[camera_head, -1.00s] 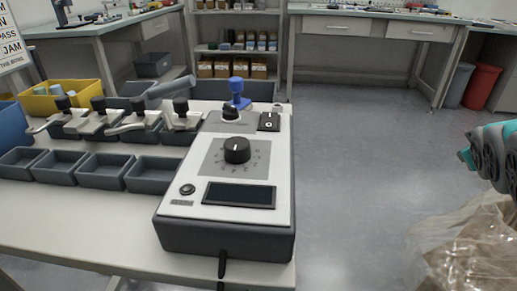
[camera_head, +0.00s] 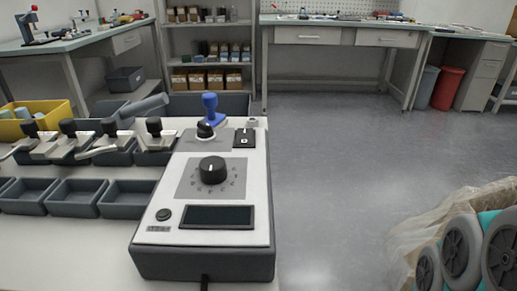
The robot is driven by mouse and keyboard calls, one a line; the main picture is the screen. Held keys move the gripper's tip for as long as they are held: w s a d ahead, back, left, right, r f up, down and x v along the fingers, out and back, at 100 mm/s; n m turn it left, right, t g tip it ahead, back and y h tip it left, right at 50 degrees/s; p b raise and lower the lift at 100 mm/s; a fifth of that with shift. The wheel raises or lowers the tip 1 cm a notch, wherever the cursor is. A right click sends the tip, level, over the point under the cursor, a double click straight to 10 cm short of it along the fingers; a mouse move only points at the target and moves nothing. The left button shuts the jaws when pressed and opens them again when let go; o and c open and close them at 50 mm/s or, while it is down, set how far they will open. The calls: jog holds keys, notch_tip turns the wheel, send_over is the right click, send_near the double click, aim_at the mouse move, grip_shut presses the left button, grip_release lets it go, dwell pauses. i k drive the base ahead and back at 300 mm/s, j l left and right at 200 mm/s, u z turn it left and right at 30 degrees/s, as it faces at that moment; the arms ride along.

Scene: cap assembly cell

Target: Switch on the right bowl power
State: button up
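A control box (camera_head: 258,175) with a white top and dark sides stands at the table's right end. On its top are a black rocker power switch (camera_head: 244,138) at the back right, a smaller black knob (camera_head: 205,130) beside it, a large black dial (camera_head: 213,170) in the middle, a dark display (camera_head: 217,216) and a round black button (camera_head: 164,214) at the front. No label naming the right bowl is readable. The switch's position is too small to tell.
Several toggle clamps with black knobs (camera_head: 110,125) and grey trays (camera_head: 75,198) line the table at left. A blue stamp-like handle (camera_head: 210,103) stands behind the box. A clear plastic bag (camera_head: 410,235) is by my arm. Open floor (camera_head: 345,160) lies right of the box.

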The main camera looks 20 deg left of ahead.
aim_at(244, 135)
jog(key=k+j+u, duration=0.4)
jog(key=j, duration=0.25)
jog(key=k+j+u, duration=0.2)
jog(key=j, duration=0.15)
jog(key=i, duration=0.05)
